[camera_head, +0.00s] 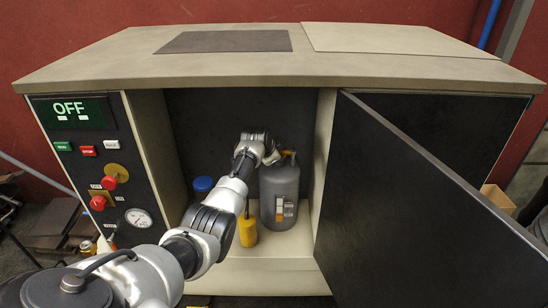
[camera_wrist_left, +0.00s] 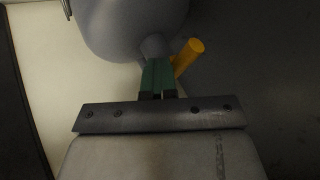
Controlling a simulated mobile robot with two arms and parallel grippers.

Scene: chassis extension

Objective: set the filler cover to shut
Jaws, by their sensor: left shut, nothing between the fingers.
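I cannot tell for certain which part is the filler cover. A grey canister (camera_head: 279,195) stands upright in the open bay, with a small orange piece (camera_head: 288,153) at its top. My left gripper (camera_head: 272,157) is at the canister's top, its fingertips partly hidden. In the left wrist view the green fingertips (camera_wrist_left: 157,76) are together and empty. They are close to the neck of the grey canister (camera_wrist_left: 128,25) and to an orange cylinder (camera_wrist_left: 188,56); contact cannot be told. My right gripper is not in view.
A dark door (camera_head: 425,205) stands open at the right of the bay. A yellow bottle (camera_head: 247,229) and a blue-capped container (camera_head: 203,187) stand left of the canister. The control panel (camera_head: 88,165) reads OFF. A dark panel (camera_head: 225,41) lies flat on the cabinet top.

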